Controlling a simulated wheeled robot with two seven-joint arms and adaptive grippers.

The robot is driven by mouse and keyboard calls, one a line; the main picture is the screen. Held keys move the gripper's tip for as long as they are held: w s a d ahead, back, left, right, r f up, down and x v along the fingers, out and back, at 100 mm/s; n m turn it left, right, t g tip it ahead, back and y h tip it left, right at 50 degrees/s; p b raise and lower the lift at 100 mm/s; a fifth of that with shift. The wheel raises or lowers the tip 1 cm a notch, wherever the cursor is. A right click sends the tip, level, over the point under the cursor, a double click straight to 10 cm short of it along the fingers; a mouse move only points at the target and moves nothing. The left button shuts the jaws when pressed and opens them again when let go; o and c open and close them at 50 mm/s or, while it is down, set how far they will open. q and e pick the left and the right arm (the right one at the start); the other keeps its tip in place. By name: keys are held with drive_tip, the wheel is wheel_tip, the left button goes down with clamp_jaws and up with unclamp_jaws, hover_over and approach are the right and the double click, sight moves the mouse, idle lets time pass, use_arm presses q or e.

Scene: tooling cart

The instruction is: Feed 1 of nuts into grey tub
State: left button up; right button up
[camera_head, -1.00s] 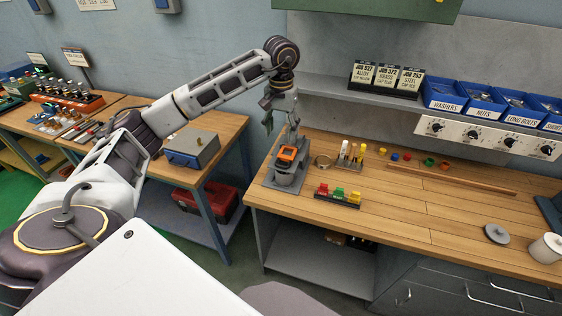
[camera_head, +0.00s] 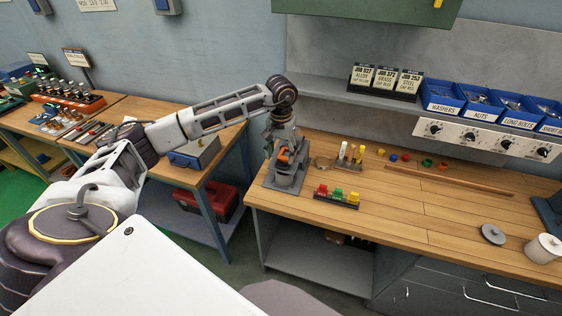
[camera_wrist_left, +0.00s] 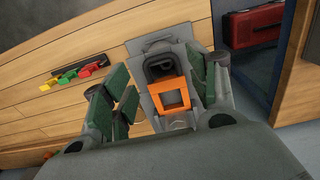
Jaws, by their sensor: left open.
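The blue bin labelled NUTS (camera_head: 476,112) stands on the wall shelf among other blue bins, with small grey parts inside. A pale grey tub (camera_head: 545,248) stands at the right edge of the bench; a round grey lid-like disc (camera_head: 493,234) lies to its left. My left gripper (camera_head: 274,146) is low over a grey stand with an orange part (camera_head: 284,156), far left of the bins and tub. In the left wrist view its green-padded fingers (camera_wrist_left: 165,98) are open on either side of the orange part (camera_wrist_left: 170,94); contact cannot be told. My right gripper is out of view.
A rack with red, green and yellow pieces (camera_head: 337,196) and a round ring (camera_head: 324,162) are near the stand. Small coloured caps and a wooden strip (camera_head: 450,180) lie along the back. Sign cards (camera_head: 385,78) are on the shelf. The bench's middle front is clear.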

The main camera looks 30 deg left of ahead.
sight(282, 160)
use_arm(q)
wheel_tip(282, 160, down, 4)
drive_tip(key=shift+r+p, duration=0.1)
drive_tip(key=shift+p, duration=0.35)
drive_tip(key=shift+f, duration=0.6)
drive_tip(key=c, duration=1.1)
drive_tip(key=shift+w+a+b, duration=0.15)
drive_tip(key=shift+w+b, duration=0.45)
drive_tip(key=shift+w, duration=0.05)
drive_tip(key=shift+c, duration=0.3)
drive_tip(key=shift+w+a+b, duration=0.25)
drive_tip(key=shift+w+b, duration=0.55)
drive_tip(key=shift+w, duration=0.15)
drive_tip(key=shift+w+a+b, duration=0.25)
drive_tip(key=shift+w+b, duration=0.5)
drive_tip(key=shift+w, duration=0.2)
drive_tip(key=shift+r, duration=0.15)
